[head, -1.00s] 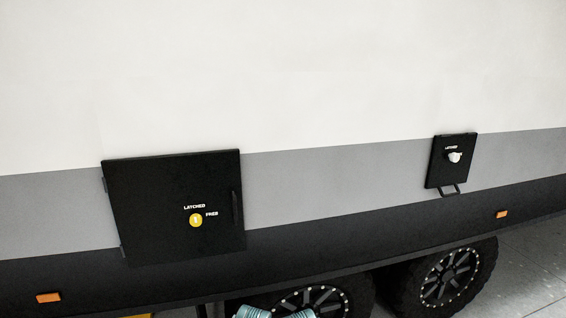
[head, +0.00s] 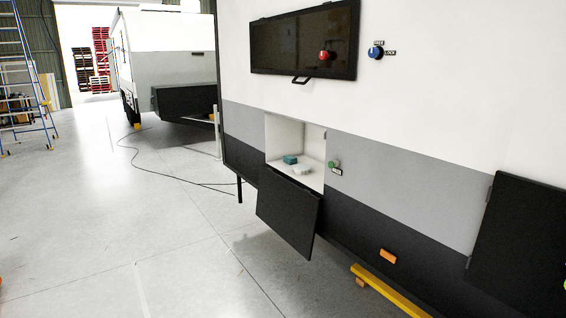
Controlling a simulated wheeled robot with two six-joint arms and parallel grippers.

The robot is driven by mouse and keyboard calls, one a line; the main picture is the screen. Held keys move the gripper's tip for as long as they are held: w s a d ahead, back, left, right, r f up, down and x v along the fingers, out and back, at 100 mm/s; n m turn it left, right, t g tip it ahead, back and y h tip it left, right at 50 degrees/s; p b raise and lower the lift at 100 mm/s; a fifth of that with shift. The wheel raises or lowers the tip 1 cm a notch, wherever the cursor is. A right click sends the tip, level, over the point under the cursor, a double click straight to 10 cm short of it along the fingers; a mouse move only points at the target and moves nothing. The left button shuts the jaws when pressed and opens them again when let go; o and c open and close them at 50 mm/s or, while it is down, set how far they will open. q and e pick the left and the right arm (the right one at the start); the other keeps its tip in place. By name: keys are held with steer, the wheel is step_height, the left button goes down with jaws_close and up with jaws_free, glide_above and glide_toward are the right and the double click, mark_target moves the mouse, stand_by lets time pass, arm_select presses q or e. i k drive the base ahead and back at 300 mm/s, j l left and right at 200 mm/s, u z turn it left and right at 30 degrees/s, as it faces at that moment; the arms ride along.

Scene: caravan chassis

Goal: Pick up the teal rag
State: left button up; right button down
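A small teal item (head: 290,159), which looks like the teal rag, lies on the floor of an open white compartment (head: 284,134) in the caravan's side. A white item (head: 302,169) lies just in front and to the right of it, and I cannot tell whether they touch. The compartment's black door (head: 288,213) hangs down open below the opening. Neither of my grippers is in the head view.
A closed black hatch (head: 290,40) with a red knob sits above. A black door (head: 522,245) is at the right edge. A yellow bar (head: 388,291) lies low beside the caravan. A cable (head: 165,177) crosses the otherwise clear floor at left; a ladder (head: 25,85) stands far left.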

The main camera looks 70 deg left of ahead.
mark_target(290, 160)
steer(key=u, duration=2.2)
steer(key=z, duration=1.1)
steer(key=k+j, duration=0.1)
steer(key=j, duration=0.25)
steer(key=k+j, duration=0.1)
steer(key=j, duration=0.3)
steer(key=k+j, duration=0.1)
steer(key=j, duration=0.25)
steer(key=k+j+z, duration=0.1)
steer(key=j, duration=0.25)
steer(key=k+j, duration=0.15)
steer(key=j, duration=0.25)
steer(key=i+j, duration=0.15)
steer(key=j, duration=0.3)
steer(key=i+j+z, duration=0.1)
steer(key=j, duration=0.3)
steer(key=i+j, duration=0.1)
steer(key=j, duration=0.35)
steer(key=i+j+z, duration=0.1)
steer(key=j, duration=0.35)
steer(key=i+j, duration=0.15)
steer(key=j, duration=0.3)
